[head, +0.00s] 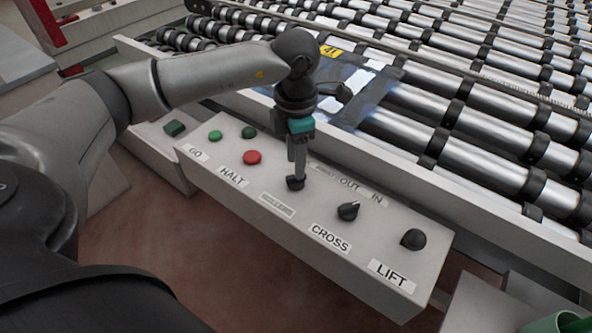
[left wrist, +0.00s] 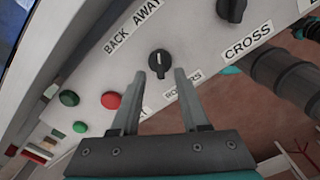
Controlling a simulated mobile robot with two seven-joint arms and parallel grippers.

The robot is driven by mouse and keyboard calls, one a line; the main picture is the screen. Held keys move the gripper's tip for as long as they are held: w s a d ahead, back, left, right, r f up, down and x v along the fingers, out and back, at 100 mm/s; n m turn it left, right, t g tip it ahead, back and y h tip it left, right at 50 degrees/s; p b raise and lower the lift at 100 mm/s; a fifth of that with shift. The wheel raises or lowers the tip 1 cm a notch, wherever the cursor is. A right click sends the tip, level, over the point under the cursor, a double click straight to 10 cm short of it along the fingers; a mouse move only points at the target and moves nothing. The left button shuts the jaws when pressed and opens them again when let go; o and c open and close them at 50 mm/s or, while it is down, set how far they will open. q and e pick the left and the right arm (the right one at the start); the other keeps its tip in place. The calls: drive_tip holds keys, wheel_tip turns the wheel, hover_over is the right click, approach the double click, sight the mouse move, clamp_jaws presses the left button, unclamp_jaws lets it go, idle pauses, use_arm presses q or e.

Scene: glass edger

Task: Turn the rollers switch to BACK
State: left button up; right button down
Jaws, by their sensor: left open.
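The rollers switch (head: 295,184) is a small black knob on the grey control panel (head: 235,186), above the ROLLERS label (head: 277,205). In the left wrist view the rollers switch (left wrist: 159,63) has a pale mark that appears to point toward the AWAY side of the BACK AWAY label (left wrist: 132,27). My left gripper (head: 298,176) reaches down over the knob and hides part of it and its upper labels in the head view. In the left wrist view the left gripper (left wrist: 159,74) is open, with a fingertip on either side of the knob. Contact cannot be told. My right gripper is not in view.
The CROSS knob (head: 348,211) and LIFT knob (head: 413,239) stand to the right on the panel. The red HALT button (head: 252,158) and green buttons (head: 215,136) are to the left. A roller conveyor (head: 470,120) runs behind the panel, with a dark sheet-like piece (head: 372,90) on it.

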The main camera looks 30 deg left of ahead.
use_arm(q)
drive_tip(key=shift+f, duration=1.7)
clamp_jaws()
